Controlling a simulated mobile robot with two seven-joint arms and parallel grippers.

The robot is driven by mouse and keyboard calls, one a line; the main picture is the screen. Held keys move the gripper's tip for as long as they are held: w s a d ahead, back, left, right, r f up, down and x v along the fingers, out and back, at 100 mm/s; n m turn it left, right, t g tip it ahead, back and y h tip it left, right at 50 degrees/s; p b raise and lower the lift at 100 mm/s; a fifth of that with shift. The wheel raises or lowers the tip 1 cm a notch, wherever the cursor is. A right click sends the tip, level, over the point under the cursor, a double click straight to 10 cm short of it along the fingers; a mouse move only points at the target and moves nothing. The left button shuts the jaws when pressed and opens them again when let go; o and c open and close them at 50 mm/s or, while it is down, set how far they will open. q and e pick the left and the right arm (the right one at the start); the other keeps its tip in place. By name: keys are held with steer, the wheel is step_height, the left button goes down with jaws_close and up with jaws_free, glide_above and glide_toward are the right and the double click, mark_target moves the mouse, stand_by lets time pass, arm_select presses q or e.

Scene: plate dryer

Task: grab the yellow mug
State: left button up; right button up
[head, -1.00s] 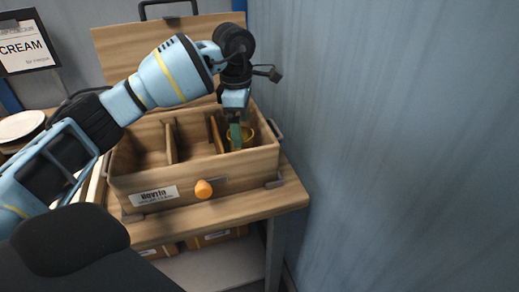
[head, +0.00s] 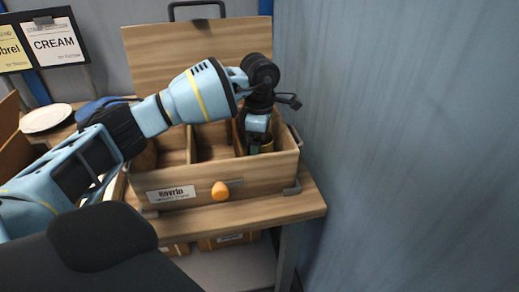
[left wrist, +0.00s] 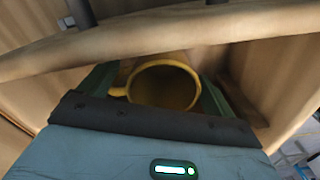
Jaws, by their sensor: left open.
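The yellow mug (left wrist: 163,86) stands in the right compartment of the open wooden crate. In the left wrist view its round opening faces the camera and its handle points left. In the head view only a small part of the mug (head: 267,146) shows beside my gripper. My left gripper (head: 255,146) points down into that compartment. In the left wrist view its green fingers (left wrist: 160,88) are apart, one on each side of the mug. Whether they touch it cannot be told. My right gripper is not in view.
The wooden crate (head: 215,188) has dividers, a raised lid (head: 160,50) behind and an orange knob (head: 220,190) in front. It stands on a wooden table (head: 290,207). A blue wall (head: 400,130) is close on the right. A white plate (head: 46,118) lies at the left.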

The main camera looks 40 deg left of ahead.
arm_select(q)
steer(key=shift+f, duration=1.25)
steer(key=shift+c, duration=0.4)
steer(key=c, duration=1.3)
steer(key=shift+o, duration=0.2)
steer(key=shift+r, duration=0.1)
step_height(320, 180, up, 10)
